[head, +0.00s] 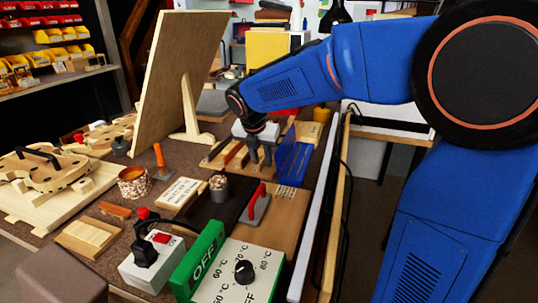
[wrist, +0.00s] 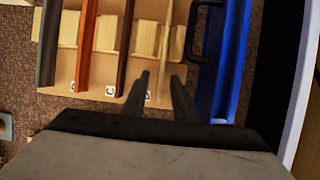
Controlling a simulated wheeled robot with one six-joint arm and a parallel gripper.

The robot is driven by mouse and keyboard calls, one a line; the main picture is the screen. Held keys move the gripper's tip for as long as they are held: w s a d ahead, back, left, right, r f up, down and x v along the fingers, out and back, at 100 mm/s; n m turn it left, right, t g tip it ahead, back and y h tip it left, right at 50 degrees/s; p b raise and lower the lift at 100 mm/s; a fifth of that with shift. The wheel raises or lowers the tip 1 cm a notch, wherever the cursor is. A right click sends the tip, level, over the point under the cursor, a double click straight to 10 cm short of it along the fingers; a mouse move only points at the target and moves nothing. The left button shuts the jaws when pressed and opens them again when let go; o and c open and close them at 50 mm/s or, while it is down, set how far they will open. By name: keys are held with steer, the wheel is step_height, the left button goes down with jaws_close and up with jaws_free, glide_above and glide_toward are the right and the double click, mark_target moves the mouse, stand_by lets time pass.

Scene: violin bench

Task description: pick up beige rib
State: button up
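A thin beige rib (wrist: 166,30) stands in a slotted beige holder (wrist: 97,68) in the wrist view, the rightmost of several strips there. My gripper (wrist: 160,79) is open and empty. Its two dark fingertips are apart, pointing toward the near end of the beige rib, which lines up roughly with the gap between them. I cannot tell the height between fingers and rib. In the head view my gripper (head: 260,158) is over the right part of the holder (head: 213,163) and hides the beige rib.
A reddish rib (wrist: 88,35), a dark brown rib (wrist: 125,40) and a dark grey strip (wrist: 48,45) stand left of the beige one. A blue tray (head: 293,163) with a black handle (wrist: 192,30) is close on the right. A tall wooden board (head: 175,75) stands left of my arm.

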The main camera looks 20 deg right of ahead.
steer(key=shift+c, duration=0.7)
jaws_close()
